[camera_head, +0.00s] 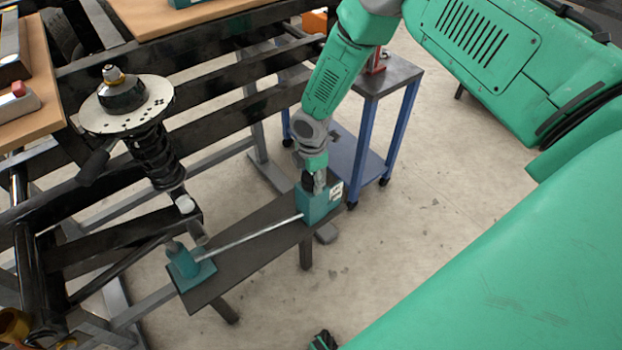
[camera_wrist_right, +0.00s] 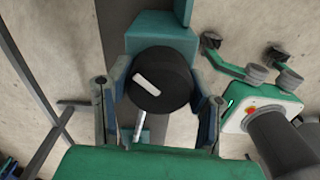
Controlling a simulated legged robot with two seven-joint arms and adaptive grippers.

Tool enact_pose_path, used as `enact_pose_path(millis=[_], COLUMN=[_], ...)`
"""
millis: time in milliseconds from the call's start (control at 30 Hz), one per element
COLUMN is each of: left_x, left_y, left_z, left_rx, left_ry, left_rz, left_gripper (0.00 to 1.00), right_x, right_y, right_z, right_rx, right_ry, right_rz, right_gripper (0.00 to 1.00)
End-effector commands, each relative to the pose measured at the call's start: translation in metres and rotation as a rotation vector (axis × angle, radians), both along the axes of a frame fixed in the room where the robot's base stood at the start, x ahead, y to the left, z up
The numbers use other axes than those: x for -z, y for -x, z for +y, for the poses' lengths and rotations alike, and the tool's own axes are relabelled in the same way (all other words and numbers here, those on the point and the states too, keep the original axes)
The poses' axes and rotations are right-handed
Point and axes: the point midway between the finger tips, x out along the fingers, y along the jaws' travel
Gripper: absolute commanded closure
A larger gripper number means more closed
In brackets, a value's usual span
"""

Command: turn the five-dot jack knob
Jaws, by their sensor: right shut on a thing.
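The teal jack box (camera_head: 316,206) stands at the right end of a dark bench. A white label (camera_head: 337,190) with small dark marks is on its side, too small to count dots. In the right wrist view, the jack knob (camera_wrist_right: 160,82) is a round black cap with a white bar across its top, tilted in the picture. My right gripper (camera_wrist_right: 160,100) points down over the jack box, with one finger on each side of the knob, shut on it. In the head view, this gripper (camera_head: 313,182) largely hides the knob. My left gripper is not in view.
A metal rod (camera_head: 258,234) runs from the jack box to a teal block (camera_head: 187,264) at the bench's left end. A spring strut (camera_head: 155,150) with a pale round plate stands left, beside black frame rails. A blue-legged cart (camera_head: 398,125) stands behind the jack box.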

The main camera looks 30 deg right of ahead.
Motion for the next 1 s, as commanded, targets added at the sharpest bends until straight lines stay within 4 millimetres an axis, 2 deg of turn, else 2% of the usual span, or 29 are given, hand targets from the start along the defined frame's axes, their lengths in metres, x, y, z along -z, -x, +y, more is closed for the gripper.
enact_pose_path(millis=[33, 1000], left_x=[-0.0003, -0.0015], left_y=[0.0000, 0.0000], left_z=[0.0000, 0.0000], left_rx=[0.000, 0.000], left_ry=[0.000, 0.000], left_rz=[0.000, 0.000], left_gripper=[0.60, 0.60], right_x=[-0.0025, -0.0026], right_y=[-0.0051, -0.0061], right_z=[-0.0019, -0.0005], right_rx=[0.046, 0.966], right_ry=[0.003, -0.004], right_rz=[-0.012, -0.015], right_gripper=[0.82, 0.82])
